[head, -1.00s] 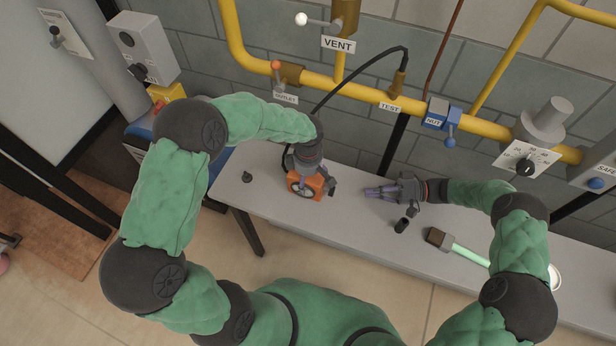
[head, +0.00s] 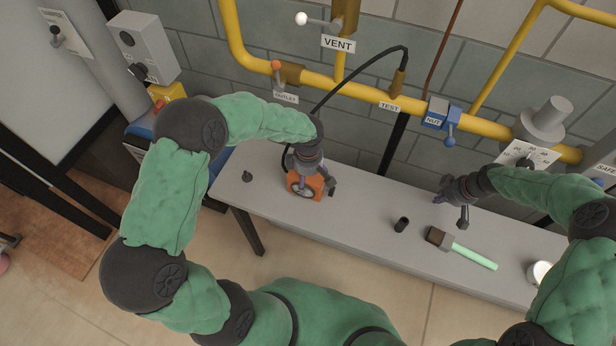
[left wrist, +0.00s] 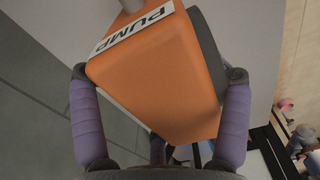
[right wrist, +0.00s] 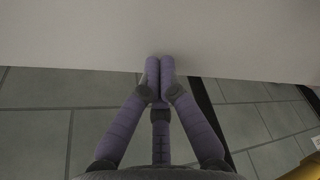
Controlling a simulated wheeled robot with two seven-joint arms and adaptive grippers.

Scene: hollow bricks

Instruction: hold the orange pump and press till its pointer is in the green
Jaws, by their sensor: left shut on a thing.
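The orange pump (head: 318,184) stands on the grey bench towards its left end. A round pale dial (head: 302,190) shows on its front; its pointer is too small to read. My left gripper (head: 304,178) comes down over the pump and is shut on it. In the left wrist view the pump (left wrist: 160,75), labelled PUMP, sits between the purple fingers (left wrist: 160,115). My right gripper (head: 443,190) is over the bench, well to the right of the pump. In the right wrist view its fingertips (right wrist: 160,68) are together with nothing between them.
A black hose (head: 350,73) rises behind the pump to the TEST fitting on the yellow pipe (head: 345,90).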

